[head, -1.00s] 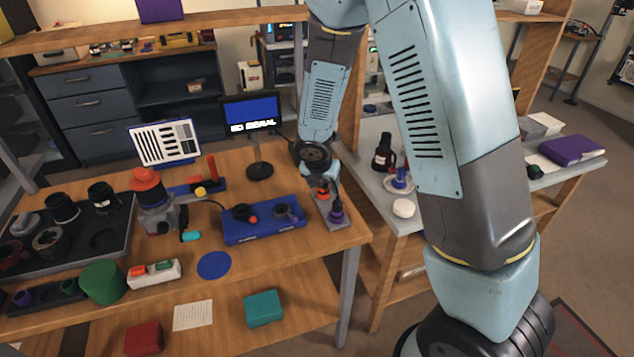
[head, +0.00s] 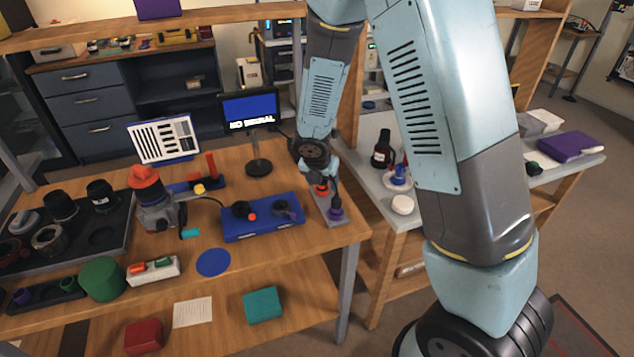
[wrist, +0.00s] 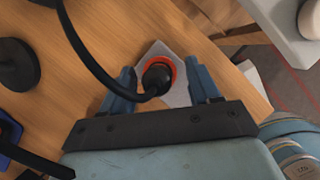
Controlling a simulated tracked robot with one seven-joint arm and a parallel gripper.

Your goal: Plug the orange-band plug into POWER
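The orange-band plug (head: 321,187) stands on a small grey plate (head: 322,208) at the right end of the wooden bench. In the wrist view, its dark body and orange ring (wrist: 157,77) lie between the fingers of my gripper (wrist: 162,80). The fingers are open, with a gap on each side of the plug. A black cable (wrist: 84,58) arches away from the plug. A purple-band plug (head: 336,212) stands on the same plate, nearer the front. A blue box (head: 262,230) with dark round parts on top lies left of the plate; no POWER label is readable.
A monitor (head: 250,108) reading "NO SIGNAL" stands behind the box. A camera-like device with an orange top (head: 155,205) stands left of it. A grey side table (head: 385,185) with a dark bottle (head: 381,147) lies right. A flat blue disc (head: 213,262) lies in front.

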